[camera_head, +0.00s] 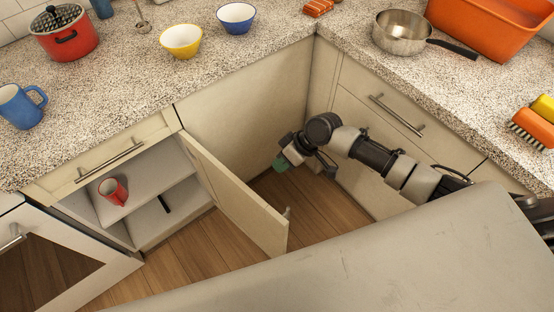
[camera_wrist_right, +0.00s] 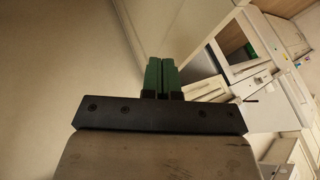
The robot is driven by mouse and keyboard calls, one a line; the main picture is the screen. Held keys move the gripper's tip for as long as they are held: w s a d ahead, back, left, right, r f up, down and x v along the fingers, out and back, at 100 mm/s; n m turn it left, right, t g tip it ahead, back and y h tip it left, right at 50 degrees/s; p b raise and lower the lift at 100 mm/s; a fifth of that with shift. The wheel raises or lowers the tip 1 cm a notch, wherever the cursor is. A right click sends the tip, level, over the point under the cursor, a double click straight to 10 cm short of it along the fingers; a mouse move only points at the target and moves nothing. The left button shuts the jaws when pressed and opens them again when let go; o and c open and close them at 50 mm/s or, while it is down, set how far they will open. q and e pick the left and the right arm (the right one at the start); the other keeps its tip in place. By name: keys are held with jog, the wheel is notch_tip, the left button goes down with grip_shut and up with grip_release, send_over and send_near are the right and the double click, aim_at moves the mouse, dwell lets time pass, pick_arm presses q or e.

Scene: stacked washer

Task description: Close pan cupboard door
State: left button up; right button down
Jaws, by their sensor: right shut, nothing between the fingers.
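The cupboard door (camera_head: 238,195) stands open in the head view, swung out from the cupboard on the left. Its handle (camera_head: 287,213) is near the free edge. The open cupboard (camera_head: 165,185) has shelves, with a red mug (camera_head: 113,191) on one. My right gripper (camera_head: 281,165) is right of the door, near the corner panel and apart from the door. In the right wrist view its green fingers (camera_wrist_right: 160,76) are together with nothing between them. My left gripper is not in view.
The speckled counter (camera_head: 250,85) runs above in an L shape. It holds a red pot (camera_head: 65,42), bowls, a blue mug (camera_head: 20,105) and a steel pan (camera_head: 402,35). Wooden floor (camera_head: 205,245) is free around the door. A drawer with a handle (camera_head: 396,115) is at right.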

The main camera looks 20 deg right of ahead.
jog(key=s+a+f+p, duration=0.1)
jog(key=a+f, duration=0.3)
jog(key=a, duration=0.3)
jog(key=shift+s+a+f, duration=0.15)
jog(key=shift+a+f, duration=0.1)
jog(key=shift+f, duration=0.05)
jog(key=shift+s+a+r+p, duration=0.1)
jog(key=shift+p, duration=0.3)
